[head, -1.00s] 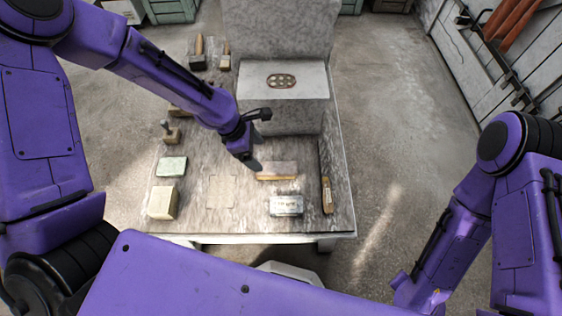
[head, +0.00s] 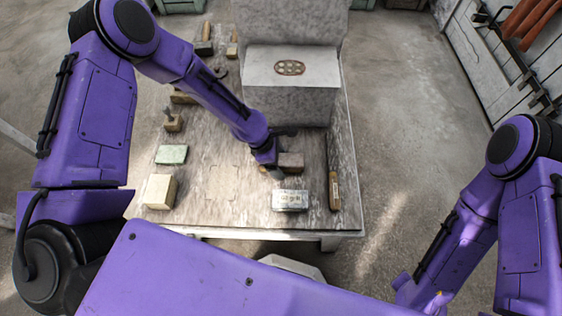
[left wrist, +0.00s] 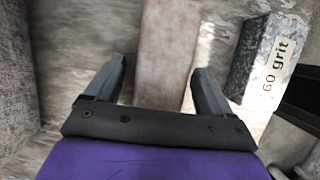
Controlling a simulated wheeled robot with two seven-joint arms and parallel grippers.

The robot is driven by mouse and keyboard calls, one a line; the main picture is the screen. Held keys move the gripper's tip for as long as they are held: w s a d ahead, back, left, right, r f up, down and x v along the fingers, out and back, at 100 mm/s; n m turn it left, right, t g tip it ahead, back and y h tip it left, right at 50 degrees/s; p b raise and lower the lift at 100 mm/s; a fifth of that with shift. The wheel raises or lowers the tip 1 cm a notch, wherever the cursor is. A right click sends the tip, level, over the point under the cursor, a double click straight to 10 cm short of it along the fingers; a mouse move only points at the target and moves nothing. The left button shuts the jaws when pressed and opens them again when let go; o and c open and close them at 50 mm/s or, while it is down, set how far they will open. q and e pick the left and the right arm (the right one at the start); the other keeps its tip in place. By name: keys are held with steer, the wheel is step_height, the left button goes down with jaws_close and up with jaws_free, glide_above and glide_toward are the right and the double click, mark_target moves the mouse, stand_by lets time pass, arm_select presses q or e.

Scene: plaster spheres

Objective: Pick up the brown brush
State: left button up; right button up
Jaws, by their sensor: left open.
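The brown brush, seen as a plain brown block (head: 292,161), lies on the worktable in front of the grey stepped block. My left gripper (head: 273,168) is at its left end in the head view and hides part of it. In the left wrist view the brown block (left wrist: 168,45) lies between the two fingers of my open left gripper (left wrist: 161,66), with a gap on each side. Its near end is hidden behind the gripper body. My right arm is at the right of the head view, but its gripper does not show.
A grey block marked "60 grit" (head: 290,200) lies just in front of the brush, and shows close by in the left wrist view (left wrist: 262,55). A wooden-handled tool (head: 334,190) lies to the right. A cream block (head: 160,191) and a green slab (head: 171,155) stand left. The table's front middle is clear.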

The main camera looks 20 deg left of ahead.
arm_select(q)
steer(key=c, duration=1.1)
step_height(320, 180, up, 3)
steer(key=shift+w+f, duration=0.1)
steer(key=s+d+r, duration=0.1)
steer(key=s+r, duration=0.2)
steer(key=s, duration=0.1)
steer(key=s+d+r, duration=0.1)
steer(key=s+r, duration=0.2)
steer(key=s, duration=0.2)
steer(key=s+d+r+p, duration=0.1)
steer(key=s+d+r, duration=0.1)
steer(key=s+r, duration=0.2)
steer(key=shift+s+r, duration=0.1)
steer(key=shift+s, duration=0.25)
